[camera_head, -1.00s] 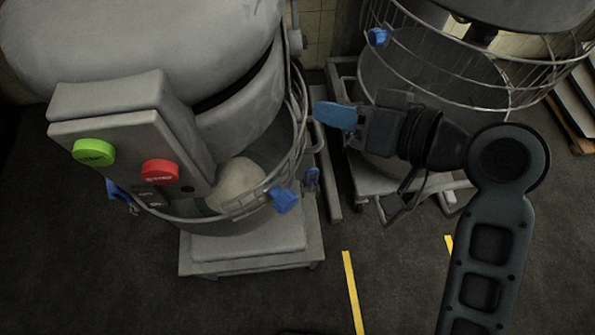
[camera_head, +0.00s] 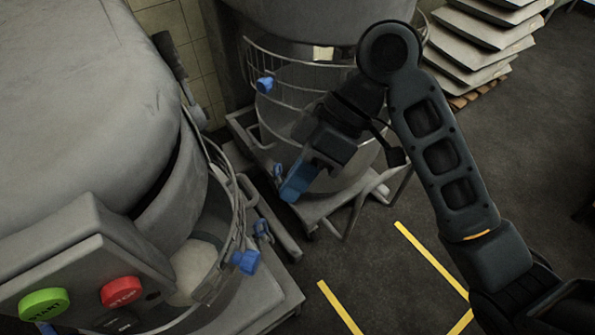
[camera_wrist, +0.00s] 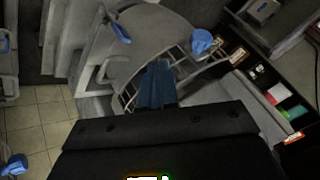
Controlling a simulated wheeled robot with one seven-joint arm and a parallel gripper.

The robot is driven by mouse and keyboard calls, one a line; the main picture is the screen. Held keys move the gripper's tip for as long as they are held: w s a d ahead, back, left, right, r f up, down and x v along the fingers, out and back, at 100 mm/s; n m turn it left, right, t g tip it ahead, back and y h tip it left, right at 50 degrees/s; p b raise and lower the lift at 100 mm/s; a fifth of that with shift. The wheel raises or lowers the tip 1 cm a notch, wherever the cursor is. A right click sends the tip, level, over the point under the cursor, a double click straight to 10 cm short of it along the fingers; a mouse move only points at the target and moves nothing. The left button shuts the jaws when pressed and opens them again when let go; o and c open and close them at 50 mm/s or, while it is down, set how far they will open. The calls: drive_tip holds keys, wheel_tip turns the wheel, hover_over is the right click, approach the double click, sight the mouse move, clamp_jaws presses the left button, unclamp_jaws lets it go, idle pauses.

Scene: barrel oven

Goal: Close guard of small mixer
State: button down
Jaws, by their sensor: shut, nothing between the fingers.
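The nearer mixer at left (camera_head: 75,120) has a grey body, and its wire guard (camera_head: 238,205) with a blue knob (camera_head: 244,262) runs along the bowl's right side. Pale dough (camera_head: 193,270) shows in its bowl. A second mixer behind has a wire guard (camera_head: 290,68) with a blue knob (camera_head: 265,84) around its upper front. I cannot tell which is the small one. My gripper (camera_head: 297,182), with blue fingers, is shut and empty, in front of the second mixer's bowl in the picture. In the wrist view the fingers (camera_wrist: 157,85) overlap a wire guard (camera_wrist: 180,70) with a blue knob (camera_wrist: 201,42); contact is unclear.
The nearer mixer has a green button (camera_head: 44,304) and a red button (camera_head: 121,291). Stacked pale boards (camera_head: 480,40) stand at the back right. Yellow floor lines (camera_head: 432,255) cross open dark floor at right. The wrist view shows a shelf with small items (camera_wrist: 280,95).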

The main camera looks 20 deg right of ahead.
drive_tip(key=s+a+f, duration=0.3)
drive_tip(key=s+a, duration=0.1)
drive_tip(key=a, duration=0.1)
drive_tip(key=shift+a+f, duration=0.3)
drive_tip(key=shift+a, duration=0.1)
drive_tip(key=shift+s+a, duration=0.1)
drive_tip(key=shift+s, duration=0.05)
